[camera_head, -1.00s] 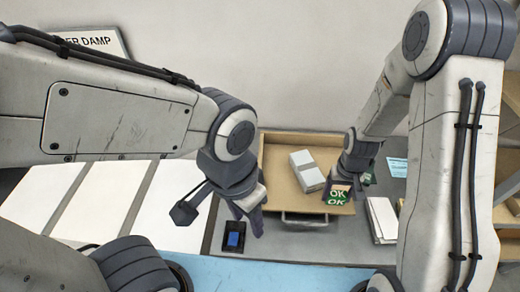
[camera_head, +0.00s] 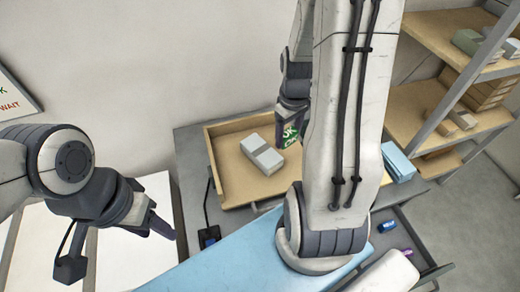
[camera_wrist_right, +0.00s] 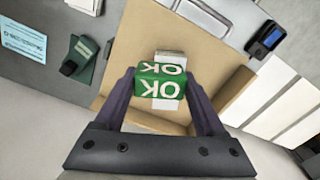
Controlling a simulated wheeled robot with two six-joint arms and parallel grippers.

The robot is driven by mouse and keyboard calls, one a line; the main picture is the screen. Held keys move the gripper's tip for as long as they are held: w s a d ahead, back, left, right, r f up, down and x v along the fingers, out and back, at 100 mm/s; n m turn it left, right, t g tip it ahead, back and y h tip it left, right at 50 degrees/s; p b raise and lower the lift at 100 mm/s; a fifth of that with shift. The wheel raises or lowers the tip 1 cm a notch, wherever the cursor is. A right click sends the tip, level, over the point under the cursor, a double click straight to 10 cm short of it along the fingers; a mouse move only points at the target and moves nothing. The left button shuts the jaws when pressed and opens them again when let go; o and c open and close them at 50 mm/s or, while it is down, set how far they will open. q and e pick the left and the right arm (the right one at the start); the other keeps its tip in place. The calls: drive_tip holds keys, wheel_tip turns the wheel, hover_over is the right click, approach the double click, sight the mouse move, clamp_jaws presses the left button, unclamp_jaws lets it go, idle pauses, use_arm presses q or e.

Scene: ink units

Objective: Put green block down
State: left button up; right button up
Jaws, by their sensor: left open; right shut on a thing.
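The green block (camera_head: 290,135) has white "OK" lettering. My right gripper (camera_head: 291,112) is shut on it at the right side of the wooden tray (camera_head: 236,184), partly hidden by my right arm. In the right wrist view the green block (camera_wrist_right: 160,82) sits between the two fingers, over the tray (camera_wrist_right: 208,50). I cannot tell whether it touches the tray floor. My left gripper (camera_head: 163,222) is open and empty at the left, over the white panels, away from the block.
A pale grey two-part box (camera_head: 262,155) lies in the tray; part of it shows behind the block in the wrist view. A small black device (camera_head: 209,236) with a blue screen is left of the tray. Wooden shelves (camera_head: 440,110) with boxes stand at the right.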

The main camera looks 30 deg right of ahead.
drive_tip(key=s+d+r, duration=0.1)
drive_tip(key=s+d, duration=0.1)
drive_tip(key=p, duration=0.4)
hover_over(261, 150)
wheel_tip(261, 150, down, 7)
drive_tip(key=shift+r, duration=0.1)
wheel_tip(261, 150, down, 4)
drive_tip(key=shift+r+p, duration=0.2)
drive_tip(key=shift+p, duration=0.5)
drive_tip(key=shift+f, duration=0.2)
